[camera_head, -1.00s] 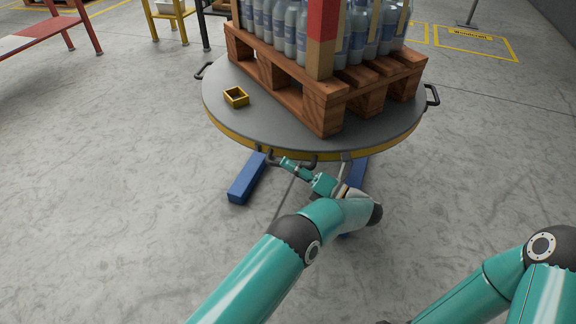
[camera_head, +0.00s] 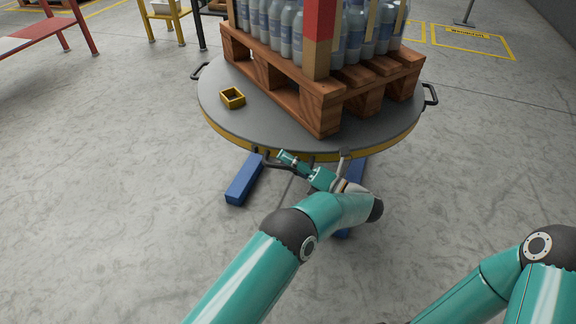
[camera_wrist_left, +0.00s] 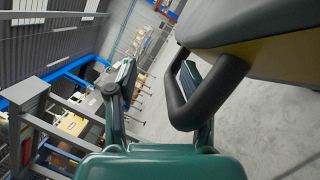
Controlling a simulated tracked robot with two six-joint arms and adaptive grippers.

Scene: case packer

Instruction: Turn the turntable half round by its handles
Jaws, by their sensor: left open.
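The turntable (camera_head: 215,112) is a round grey disc with a yellow edge, carrying a wooden pallet (camera_head: 322,100) of bottles. Dark handles show at its left side (camera_head: 197,71), its right side (camera_head: 432,95) and its front (camera_head: 270,165). My left gripper (camera_head: 285,159) is at the front handle, below the disc's front edge. In the left wrist view its fingers (camera_wrist_left: 160,92) are spread. The black handle (camera_wrist_left: 190,105) crosses in front of the right-hand finger; I cannot tell whether they touch. My right arm shows at lower right, its gripper out of view.
A small yellow open box (camera_head: 232,98) sits on the disc, left of the pallet. Blue feet (camera_head: 243,182) stick out below the disc. A red table (camera_head: 40,38) and a yellow stand (camera_head: 165,20) stand at the back left. The floor at left is clear.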

